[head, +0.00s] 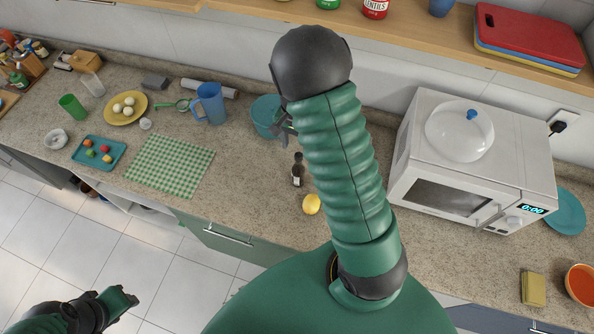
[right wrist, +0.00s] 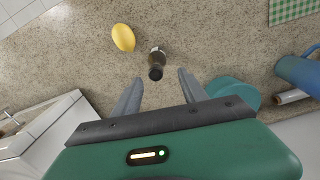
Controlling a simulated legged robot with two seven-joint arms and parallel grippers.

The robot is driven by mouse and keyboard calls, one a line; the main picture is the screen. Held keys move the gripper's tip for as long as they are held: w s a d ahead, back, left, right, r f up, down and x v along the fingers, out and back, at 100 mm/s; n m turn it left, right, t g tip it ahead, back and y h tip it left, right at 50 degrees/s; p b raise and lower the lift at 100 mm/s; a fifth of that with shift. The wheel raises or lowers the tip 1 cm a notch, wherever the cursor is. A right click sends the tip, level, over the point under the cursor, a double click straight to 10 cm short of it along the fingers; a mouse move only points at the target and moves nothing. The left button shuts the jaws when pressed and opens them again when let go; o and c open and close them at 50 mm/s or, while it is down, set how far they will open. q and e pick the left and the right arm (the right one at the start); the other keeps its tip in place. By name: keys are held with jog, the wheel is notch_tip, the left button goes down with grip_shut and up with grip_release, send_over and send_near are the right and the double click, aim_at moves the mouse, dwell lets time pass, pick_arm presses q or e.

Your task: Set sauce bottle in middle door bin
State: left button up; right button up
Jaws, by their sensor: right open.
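A small dark sauce bottle (head: 297,172) stands upright on the speckled counter beside a lemon; it also shows in the right wrist view (right wrist: 157,63). My right gripper (head: 287,123), partly hidden by my arm in the head view, is open and empty. In the right wrist view its fingers (right wrist: 158,84) point toward the bottle, which appears just beyond the gap between the tips, not gripped. My left gripper (head: 122,298) is low at the left, over the floor and away from the counter; its opening is unclear. No door bin is in view.
The lemon (head: 312,204) lies just in front of the bottle. A teal bowl (head: 264,113) and blue pitcher (head: 210,103) stand behind and left. A white microwave (head: 468,165) with a clear dome stands right. A checked cloth (head: 170,164) covers counter at left; a shelf runs above.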

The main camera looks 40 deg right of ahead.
aim_at(300, 155)
jog(key=f, duration=0.2)
jog(key=f+p, duration=0.1)
jog(key=f, duration=0.1)
jog(key=s+d+f+p, duration=0.1)
jog(key=f, duration=0.1)
jog(key=shift+w+a+f, duration=0.1)
jog(key=shift+f, duration=0.15)
jog(key=shift+w+a, duration=0.1)
jog(key=shift+a, duration=0.1)
jog(key=shift+c, duration=1.4)
jog(key=c, duration=0.5)
jog(key=shift+c, duration=1.2)
pick_arm(q)
jog(key=r, duration=0.2)
jog(key=shift+d+r, duration=0.3)
jog(key=shift+d, duration=0.1)
pick_arm(e)
jog(key=shift+d, duration=0.15)
grip_shut()
pick_arm(q)
jog(key=shift+a, duration=0.1)
